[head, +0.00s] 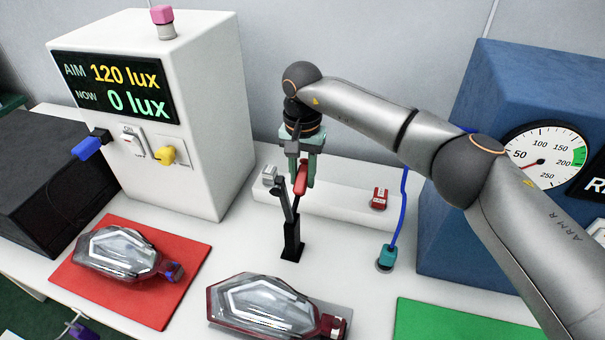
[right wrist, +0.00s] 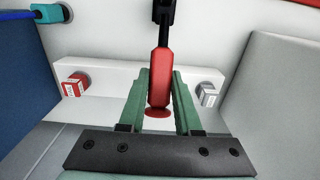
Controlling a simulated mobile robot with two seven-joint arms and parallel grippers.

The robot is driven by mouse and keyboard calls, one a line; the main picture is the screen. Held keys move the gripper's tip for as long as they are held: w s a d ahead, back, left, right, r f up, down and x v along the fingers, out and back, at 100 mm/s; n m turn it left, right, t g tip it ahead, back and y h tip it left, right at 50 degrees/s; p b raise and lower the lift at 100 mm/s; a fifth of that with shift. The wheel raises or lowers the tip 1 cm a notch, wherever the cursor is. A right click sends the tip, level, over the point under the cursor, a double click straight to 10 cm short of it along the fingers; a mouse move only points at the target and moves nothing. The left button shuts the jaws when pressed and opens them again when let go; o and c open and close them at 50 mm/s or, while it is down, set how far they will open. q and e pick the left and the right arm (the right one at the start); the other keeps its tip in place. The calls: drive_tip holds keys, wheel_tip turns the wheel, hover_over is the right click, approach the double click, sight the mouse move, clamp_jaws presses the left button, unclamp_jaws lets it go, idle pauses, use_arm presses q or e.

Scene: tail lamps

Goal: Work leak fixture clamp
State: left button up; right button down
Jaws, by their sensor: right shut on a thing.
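The clamp (head: 292,238) is a black upright post with a lever and a red handle (head: 301,178). It stands behind the tail lamp (head: 275,304) on the grey fixture at the front middle. My right gripper (head: 305,182) reaches down from above with its green fingers on either side of the red handle. In the right wrist view the handle (right wrist: 160,80) lies between the two fingers, which are shut on it. The clamp's black lever runs away from the handle at the top of that view. My left gripper is not in the head view.
A second tail lamp (head: 118,254) lies on a red mat (head: 190,262) at left. A white lux tester (head: 215,120) stands behind it. A blue gauge box (head: 470,120) and green mat (head: 440,322) are at right.

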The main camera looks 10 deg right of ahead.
sight(299, 185)
drive_tip(key=shift+r, duration=0.15)
idle(0.4)
drive_tip(key=shift+s+a+r+t+h, duration=0.1)
drive_tip(key=shift+s+r+t+h, duration=0.2)
drive_tip(key=shift+t, duration=0.3)
drive_tip(key=c, duration=0.6)
unclamp_jaws()
wheel_tip(299, 185, up, 12)
drive_tip(key=s, duration=0.1)
drive_tip(key=shift+s+a+r+b, duration=0.2)
drive_tip(key=shift+a+b, duration=0.1)
drive_tip(key=shift+b, duration=0.1)
